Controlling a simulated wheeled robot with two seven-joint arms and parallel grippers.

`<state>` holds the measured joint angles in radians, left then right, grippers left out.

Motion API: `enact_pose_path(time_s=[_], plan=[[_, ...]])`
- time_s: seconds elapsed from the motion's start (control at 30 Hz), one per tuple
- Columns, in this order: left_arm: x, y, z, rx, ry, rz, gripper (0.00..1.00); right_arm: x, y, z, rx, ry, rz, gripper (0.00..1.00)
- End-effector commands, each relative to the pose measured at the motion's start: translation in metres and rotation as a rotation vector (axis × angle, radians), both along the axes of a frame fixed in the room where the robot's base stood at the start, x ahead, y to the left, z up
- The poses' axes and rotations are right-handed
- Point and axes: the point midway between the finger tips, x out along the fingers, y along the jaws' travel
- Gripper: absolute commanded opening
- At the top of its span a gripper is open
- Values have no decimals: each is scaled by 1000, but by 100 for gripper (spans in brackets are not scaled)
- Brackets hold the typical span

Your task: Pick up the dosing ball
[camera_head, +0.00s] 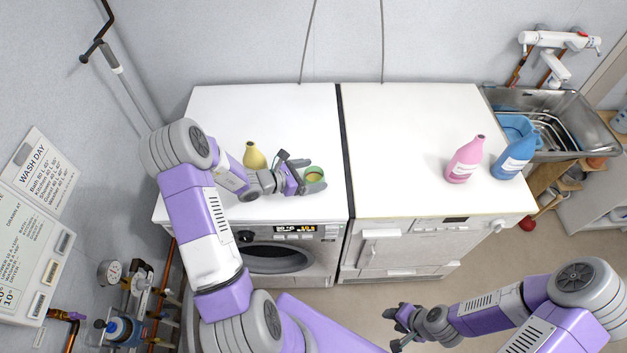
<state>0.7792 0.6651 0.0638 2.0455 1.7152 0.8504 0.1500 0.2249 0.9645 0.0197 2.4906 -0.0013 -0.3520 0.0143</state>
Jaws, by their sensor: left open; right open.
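The dosing ball appears to be the small round green cup with an orange-brown inside (315,175). It sits on the white top of the left machine near its right front part. My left gripper (299,175) is open, right beside the cup on its left side, with its fingers close to the rim. I cannot tell whether they touch it. My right gripper (393,327) is open and empty, low in front of the right machine and away from the cup.
A yellow bottle (254,156) stands just behind my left wrist. A pink bottle (465,159) and a blue bottle (514,156) stand at the right machine's right end, by a metal sink (552,104). The middle of the right machine's white top (400,140) is clear.

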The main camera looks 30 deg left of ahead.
Motion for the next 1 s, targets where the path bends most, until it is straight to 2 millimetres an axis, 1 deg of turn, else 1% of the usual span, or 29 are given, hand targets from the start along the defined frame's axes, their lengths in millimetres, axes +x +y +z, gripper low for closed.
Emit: enact_pose_path(time_s=[0.03, 0.2, 0.47, 0.57, 0.6, 0.83, 1.0], plan=[[7, -7, -2, -2, 0, -4, 95, 0, 0, 1, 0, 0, 0, 43], [22, -15, -9, 0, 0, -3, 95, 0, 0, 0, 0, 0, 0, 43], [24, -16, -10, 0, 0, -1, 95, 0, 0, 0, 0, 0, 0, 43], [24, -16, -10, 0, 0, -1, 81, 0, 0, 0, 0, 0, 0, 43], [24, -16, -10, 0, 0, -1, 75, 0, 0, 0, 0, 0, 0, 43], [24, -16, -10, 0, 0, -1, 40, 0, 0, 0, 0, 0, 0, 43], [24, -16, -10, 1, -1, -2, 40, 0, 0, 0, 0, 0, 0, 43]])
